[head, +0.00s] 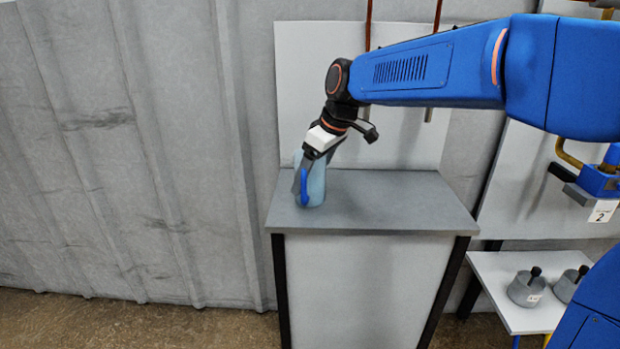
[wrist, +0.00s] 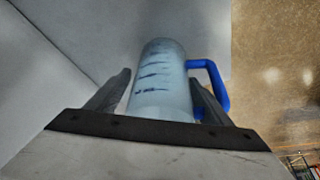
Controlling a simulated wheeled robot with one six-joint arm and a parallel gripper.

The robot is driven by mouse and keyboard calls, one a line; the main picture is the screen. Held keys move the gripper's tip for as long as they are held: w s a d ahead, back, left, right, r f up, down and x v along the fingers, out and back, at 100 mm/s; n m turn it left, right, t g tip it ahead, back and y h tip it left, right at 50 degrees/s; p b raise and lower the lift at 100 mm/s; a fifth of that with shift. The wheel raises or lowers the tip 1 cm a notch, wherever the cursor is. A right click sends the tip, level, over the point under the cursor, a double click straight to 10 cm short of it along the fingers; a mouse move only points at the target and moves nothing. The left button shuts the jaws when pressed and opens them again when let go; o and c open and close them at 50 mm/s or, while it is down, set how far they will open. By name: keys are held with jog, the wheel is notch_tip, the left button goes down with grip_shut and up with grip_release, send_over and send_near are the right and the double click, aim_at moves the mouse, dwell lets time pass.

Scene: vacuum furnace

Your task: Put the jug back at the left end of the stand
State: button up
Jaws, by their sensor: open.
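The jug (head: 316,184) is pale translucent blue with a blue handle. It stands upright on the left end of the grey-topped stand (head: 390,205). In the wrist view the jug (wrist: 160,85) shows dark marks down its side, and its blue handle is on the right. My gripper (head: 307,180) reaches down to the jug from above. In the wrist view my gripper (wrist: 160,95) is open, with one finger on each side of the jug. Part of the jug is hidden behind the gripper, and I cannot tell whether a finger touches it.
A white panel (head: 300,90) rises behind the stand, with thin hanging rods in front of it. A lower white shelf (head: 505,300) at right holds two grey lidded pots (head: 526,288). The stand's middle and right are clear. A corrugated wall (head: 110,150) is at left.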

jog(key=v, duration=1.1)
jog(key=s+d+f+m+h, duration=0.1)
jog(key=s+d+f+m, duration=0.2)
jog(key=s+d, duration=0.45)
jog(key=s+d+f+m+t+h, duration=0.2)
jog(key=s+d+f+m, duration=0.6)
jog(key=s+d+f, duration=1)
jog(key=s+h, duration=0.1)
jog(key=s, duration=0.1)
jog(key=shift+s+f+m, duration=0.15)
jog(key=shift+s+m, duration=0.15)
jog(key=shift+s, duration=0.05)
